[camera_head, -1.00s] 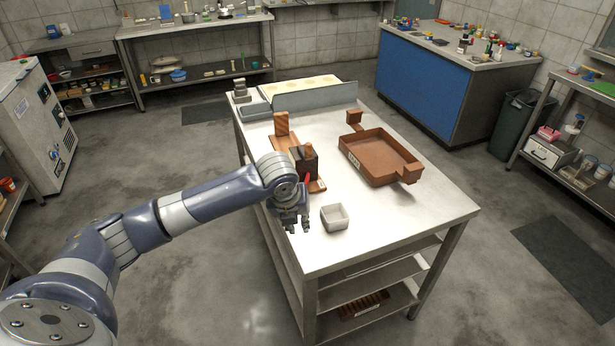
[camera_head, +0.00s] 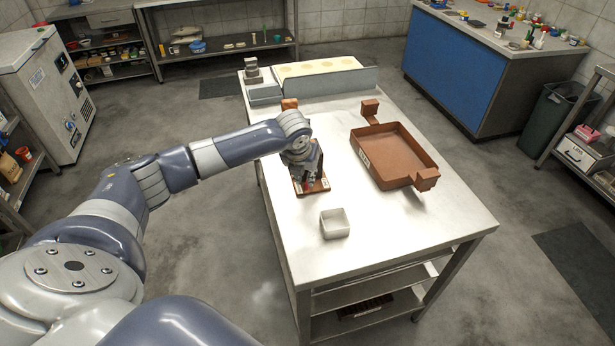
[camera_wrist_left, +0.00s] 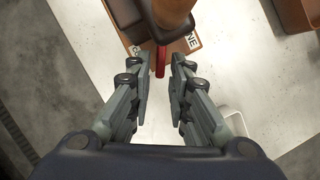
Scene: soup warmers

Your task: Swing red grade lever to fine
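The red lever (camera_wrist_left: 160,62) sticks out from the dark grinder body (camera_wrist_left: 166,18) in the left wrist view. A white label (camera_wrist_left: 192,40) ending in "NE" lies to its right on the brown base, and part of another label shows to its left. My left gripper (camera_wrist_left: 162,76) is open, its fingertips on either side of the lever's end, with visible gaps. In the head view my left gripper (camera_head: 309,178) is over the brown base (camera_head: 323,187) and hides most of the grinder and the lever. My right gripper is not in view.
A large brown tray (camera_head: 395,155) lies to the right. A grey-walled box (camera_head: 325,80) is at the back. The table's front right is clear.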

